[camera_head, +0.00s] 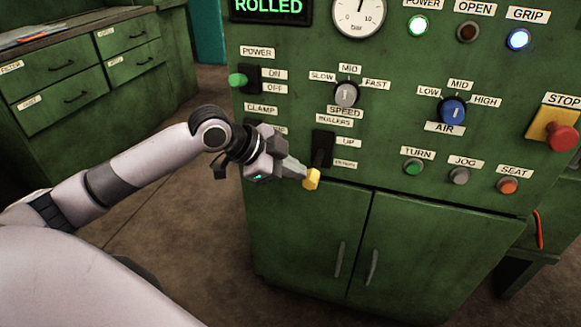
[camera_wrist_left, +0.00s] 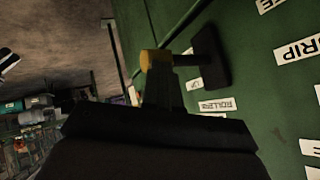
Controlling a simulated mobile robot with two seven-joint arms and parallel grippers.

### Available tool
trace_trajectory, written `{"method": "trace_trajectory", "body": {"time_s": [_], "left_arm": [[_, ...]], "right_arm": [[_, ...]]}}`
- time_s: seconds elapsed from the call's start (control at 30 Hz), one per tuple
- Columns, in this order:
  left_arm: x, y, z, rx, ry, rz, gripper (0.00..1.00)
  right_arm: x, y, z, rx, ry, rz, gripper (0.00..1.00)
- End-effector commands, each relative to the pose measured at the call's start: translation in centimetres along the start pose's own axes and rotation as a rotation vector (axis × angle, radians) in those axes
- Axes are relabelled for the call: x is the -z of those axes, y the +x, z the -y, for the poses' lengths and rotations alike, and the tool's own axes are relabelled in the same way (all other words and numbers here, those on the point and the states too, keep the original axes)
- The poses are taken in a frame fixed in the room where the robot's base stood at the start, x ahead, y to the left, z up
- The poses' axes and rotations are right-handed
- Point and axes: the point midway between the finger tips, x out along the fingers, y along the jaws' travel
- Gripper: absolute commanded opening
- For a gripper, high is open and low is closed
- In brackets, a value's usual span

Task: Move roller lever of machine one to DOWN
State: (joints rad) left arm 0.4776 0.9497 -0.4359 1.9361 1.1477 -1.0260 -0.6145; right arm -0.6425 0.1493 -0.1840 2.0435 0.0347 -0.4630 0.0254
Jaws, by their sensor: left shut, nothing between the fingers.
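The machine's green panel has a roller lever with a yellow knob (camera_head: 312,180). Its black plate (camera_head: 322,143) sits under the ROLLERS label, with the UP label and a lower, partly blurred label to its right. The lever sticks out from the plate; its knob appears low, but I cannot tell its exact setting. In the left wrist view the yellow knob (camera_wrist_left: 148,61) and dark plate (camera_wrist_left: 211,56) show just past the fingers. My left gripper (camera_head: 301,173) is shut and empty, its tips at the lever beside the knob, seemingly touching it. My right gripper is out of view.
A power lever with a green knob (camera_head: 238,80) is at upper left. The clamp control is mostly hidden behind my left gripper. Speed knob (camera_head: 346,94), air knob (camera_head: 452,110) and a red stop button (camera_head: 562,137) are to the right. Cabinet doors (camera_head: 405,240) lie below.

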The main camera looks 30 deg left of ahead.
Motion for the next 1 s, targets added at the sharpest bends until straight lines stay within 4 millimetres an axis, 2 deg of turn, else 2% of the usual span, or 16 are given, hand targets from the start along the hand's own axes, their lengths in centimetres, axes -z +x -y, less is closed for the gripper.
{"method": "trace_trajectory", "body": {"time_s": [0.03, 0.13, 0.27, 0.4, 1.0], "left_arm": [[-0.8, 0.7, -0.7, 0.027, 0.024, -0.009, 0.00], [-1.4, 1.3, -1.2, 0.094, 0.074, -0.034, 0.00], [-2.0, 1.9, -1.6, 0.171, 0.131, -0.063, 0.00], [-1.6, 1.6, -1.2, 0.174, 0.130, -0.065, 0.00], [-0.6, 0.5, -0.6, 0.171, 0.127, -0.063, 0.00]], "right_arm": [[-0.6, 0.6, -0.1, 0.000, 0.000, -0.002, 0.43], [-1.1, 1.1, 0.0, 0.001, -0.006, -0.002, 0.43], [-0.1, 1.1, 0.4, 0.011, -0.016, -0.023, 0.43], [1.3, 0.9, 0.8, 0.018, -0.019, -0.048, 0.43], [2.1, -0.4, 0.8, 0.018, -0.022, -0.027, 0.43]]}}
